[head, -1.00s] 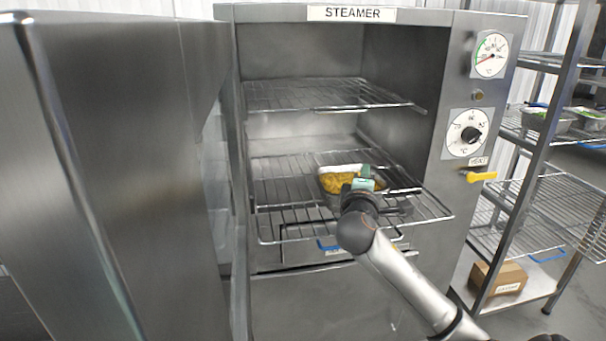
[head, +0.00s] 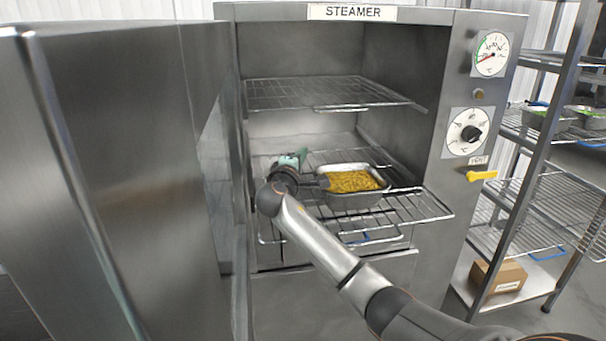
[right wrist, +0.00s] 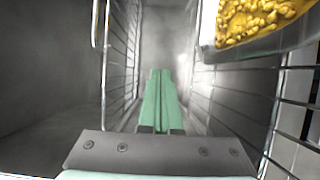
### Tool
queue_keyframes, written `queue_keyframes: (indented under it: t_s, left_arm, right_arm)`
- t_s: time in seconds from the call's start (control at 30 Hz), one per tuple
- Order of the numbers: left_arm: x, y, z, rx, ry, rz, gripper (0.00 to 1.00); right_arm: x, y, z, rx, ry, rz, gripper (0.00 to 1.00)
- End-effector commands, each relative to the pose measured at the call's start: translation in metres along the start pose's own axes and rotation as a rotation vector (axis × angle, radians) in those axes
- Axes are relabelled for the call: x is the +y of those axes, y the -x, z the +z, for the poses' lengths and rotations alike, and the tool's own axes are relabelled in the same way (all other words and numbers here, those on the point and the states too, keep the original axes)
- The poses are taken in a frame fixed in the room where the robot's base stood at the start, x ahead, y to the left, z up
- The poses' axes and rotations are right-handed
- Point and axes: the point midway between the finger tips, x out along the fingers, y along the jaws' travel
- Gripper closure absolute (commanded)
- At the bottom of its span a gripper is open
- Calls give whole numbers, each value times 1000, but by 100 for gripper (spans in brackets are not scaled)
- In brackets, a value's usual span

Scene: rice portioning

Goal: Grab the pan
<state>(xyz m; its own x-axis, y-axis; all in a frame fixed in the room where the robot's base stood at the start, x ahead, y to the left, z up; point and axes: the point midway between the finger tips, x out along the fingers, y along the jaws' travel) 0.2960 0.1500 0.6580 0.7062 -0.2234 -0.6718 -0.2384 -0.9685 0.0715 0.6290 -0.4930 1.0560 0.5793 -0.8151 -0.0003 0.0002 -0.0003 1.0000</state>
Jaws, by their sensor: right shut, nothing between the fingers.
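The pan (head: 352,200) is a shallow metal tray of yellow food, resting on the lower wire rack inside the open steamer. In the right wrist view the pan (right wrist: 268,43) shows at the upper right, with its rim beside my gripper. My right gripper (head: 297,158) is to the left of the pan, over the left part of the same rack. Its green fingers (right wrist: 160,100) are pressed together with nothing between them, apart from the pan. My left gripper is not in view.
The steamer's open door (head: 130,170) stands at the left. An upper wire rack (head: 330,93) hangs above the pan and is empty. The lower rack (head: 420,207) juts out at the front. A shelf unit (head: 525,180) with trays and a cardboard box (head: 498,276) stands at the right.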

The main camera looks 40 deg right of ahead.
Motion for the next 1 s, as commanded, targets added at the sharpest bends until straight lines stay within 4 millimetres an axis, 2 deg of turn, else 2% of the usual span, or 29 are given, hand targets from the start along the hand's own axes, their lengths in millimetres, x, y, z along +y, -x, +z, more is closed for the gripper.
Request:
queue_keyframes:
  t_s: [0.03, 0.1, 0.33, 0.5, 0.87, 1.0]
  left_arm:
    - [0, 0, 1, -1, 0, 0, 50]
    - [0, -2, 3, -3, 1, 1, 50]
    - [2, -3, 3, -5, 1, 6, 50]
    - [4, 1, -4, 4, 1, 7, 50]
    - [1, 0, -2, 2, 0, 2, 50]
    - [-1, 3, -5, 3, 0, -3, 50]
  right_arm:
    - [1, -2, -8, 1, 0, -1, 100]
    - [-19, -2, -6, 0, 7, -2, 100]
    - [-53, -2, -5, 0, 3, 0, 100]
    - [-49, 1, 3, 1, 1, 2, 100]
    - [-50, 2, 4, 1, 0, 0, 100]
    - [-49, 4, 11, 0, 2, -1, 100]
